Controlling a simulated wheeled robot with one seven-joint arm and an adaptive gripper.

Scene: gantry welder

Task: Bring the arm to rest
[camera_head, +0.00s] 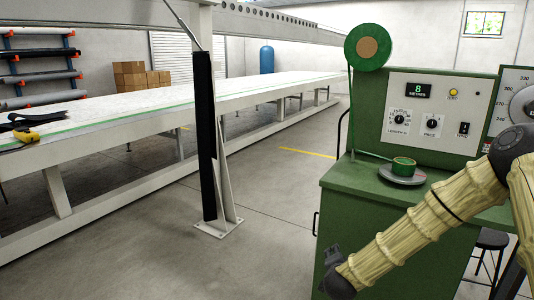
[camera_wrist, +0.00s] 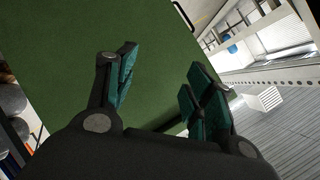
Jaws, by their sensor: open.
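My gripper (camera_wrist: 160,88) shows in the wrist view with its two teal-padded fingers spread apart and nothing between them. Behind the fingers is a plain green face, which looks like the side of the green machine cabinet (camera_head: 390,222). I cannot tell the exact gap to it. In the head view my tan, ribbed arm (camera_head: 425,225) slants from the right edge down to the lower middle, in front of the cabinet. Its dark wrist end is low and partly cut off by the frame, so the fingers are not clear there.
The cabinet carries a control panel (camera_head: 435,112), a green reel (camera_head: 367,47) and a green roll (camera_head: 403,166) on a grey disc. A long white table (camera_head: 180,100) and a black-fronted post (camera_head: 207,140) stand left. A stool (camera_head: 488,242) is right. Open floor (camera_head: 265,220) lies between post and cabinet.

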